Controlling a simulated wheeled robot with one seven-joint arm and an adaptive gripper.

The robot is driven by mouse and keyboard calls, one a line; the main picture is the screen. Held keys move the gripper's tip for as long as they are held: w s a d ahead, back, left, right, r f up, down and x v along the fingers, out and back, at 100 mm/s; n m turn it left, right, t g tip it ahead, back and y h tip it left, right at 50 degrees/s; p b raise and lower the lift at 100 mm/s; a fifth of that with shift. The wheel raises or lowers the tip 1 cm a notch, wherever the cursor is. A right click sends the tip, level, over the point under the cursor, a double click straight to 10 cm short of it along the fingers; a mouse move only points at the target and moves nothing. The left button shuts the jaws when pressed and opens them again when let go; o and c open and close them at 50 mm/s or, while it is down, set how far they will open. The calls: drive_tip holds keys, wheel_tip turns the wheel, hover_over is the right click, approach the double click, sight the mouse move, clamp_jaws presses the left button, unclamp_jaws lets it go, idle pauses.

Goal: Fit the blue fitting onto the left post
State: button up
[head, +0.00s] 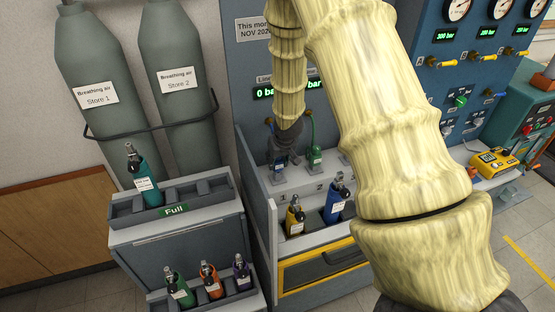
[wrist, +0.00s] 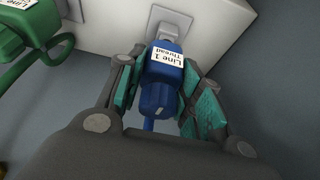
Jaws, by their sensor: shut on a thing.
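The blue fitting (wrist: 165,75), with a white "Line 1 Thread" label, is between my gripper's two teal-padded fingers in the wrist view. My gripper (wrist: 160,95) is shut on it. The fitting's far end is close to a grey metal bracket (wrist: 165,22) on a pale ledge; whether they touch I cannot tell. In the head view my gripper (head: 281,162) is at the left end of the ledge, above the number 1, and hides most of the fitting. The left post cannot be made out clearly behind the gripper and fitting.
A green fitting on a green hose (head: 314,154) stands just right of my gripper; it also shows in the wrist view (wrist: 28,28). Below the ledge are a yellow cylinder (head: 295,216) and a blue cylinder (head: 337,198). A side wall (head: 257,240) bounds the bench on the left.

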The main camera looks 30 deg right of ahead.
drive_tip(key=shift+f+b, duration=0.55)
drive_tip(key=shift+f, duration=0.4)
idle(0.7)
drive_tip(key=o, duration=1.3)
drive_tip(key=d+v, duration=0.1)
drive_tip(key=v, duration=1.1)
drive_tip(key=shift+a, duration=0.45)
